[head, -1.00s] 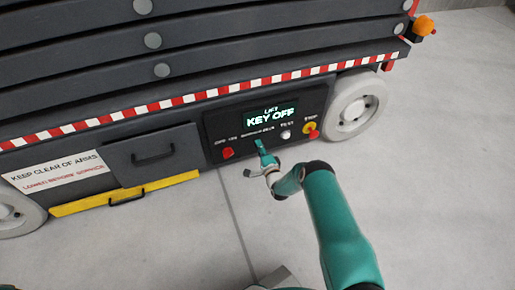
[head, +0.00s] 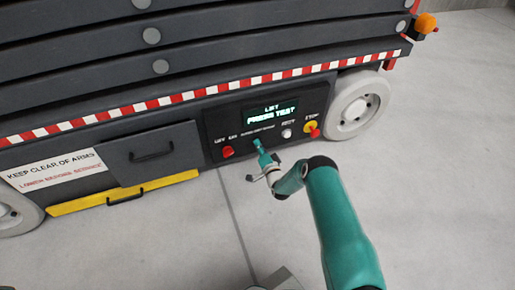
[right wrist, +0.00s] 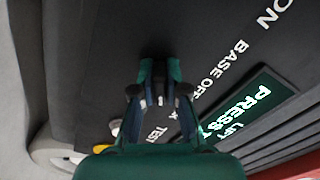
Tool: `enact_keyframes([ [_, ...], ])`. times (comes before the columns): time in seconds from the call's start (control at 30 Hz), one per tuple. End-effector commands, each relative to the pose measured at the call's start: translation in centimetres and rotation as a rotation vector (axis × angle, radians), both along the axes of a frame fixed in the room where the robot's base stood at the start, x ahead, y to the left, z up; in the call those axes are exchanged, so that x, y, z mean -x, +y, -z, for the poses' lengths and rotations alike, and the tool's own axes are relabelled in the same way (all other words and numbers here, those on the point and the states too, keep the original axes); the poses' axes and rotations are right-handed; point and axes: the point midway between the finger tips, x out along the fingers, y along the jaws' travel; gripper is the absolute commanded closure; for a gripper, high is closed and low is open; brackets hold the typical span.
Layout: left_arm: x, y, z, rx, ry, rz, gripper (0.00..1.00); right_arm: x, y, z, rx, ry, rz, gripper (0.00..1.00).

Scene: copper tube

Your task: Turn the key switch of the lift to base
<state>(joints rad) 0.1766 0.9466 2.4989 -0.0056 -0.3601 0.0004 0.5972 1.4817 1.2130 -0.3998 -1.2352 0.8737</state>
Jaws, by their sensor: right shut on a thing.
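The lift's dark control panel (head: 222,118) is low on its side. Its display (head: 272,113) reads "LIFT PRESS TEST"; the display also shows in the right wrist view (right wrist: 262,98). My right gripper (head: 259,147) is at the panel, just below the key switch's label. In the right wrist view the right gripper (right wrist: 160,72) has its fingertips close together against the panel, by the lettering that includes "BASE OFF". It is shut on the key, which the fingers mostly hide. The key's exact angle cannot be told. My left gripper is not in view.
A red knob (head: 227,151) is left of my right gripper. A white test button (head: 287,133) and a yellow and red stop button (head: 312,129) are to its right. A wheel (head: 359,106) stands at the panel's right. The floor in front is clear.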

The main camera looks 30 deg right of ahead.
Motion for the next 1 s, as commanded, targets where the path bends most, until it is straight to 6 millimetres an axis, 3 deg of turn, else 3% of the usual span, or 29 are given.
enact_keyframes([
  [0.4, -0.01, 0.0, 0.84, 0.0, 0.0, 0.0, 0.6, 0.08, -0.13, 0.15, 0.228, 0.057, 0.003, 1.0],
  [0.97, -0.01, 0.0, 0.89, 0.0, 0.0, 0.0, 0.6, 0.18, -0.26, 0.11, 0.269, 0.067, 0.004, 1.0],
  [1.0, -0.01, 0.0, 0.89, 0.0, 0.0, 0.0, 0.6, 0.19, -0.27, 0.1, 0.269, 0.067, 0.004, 0.84],
])
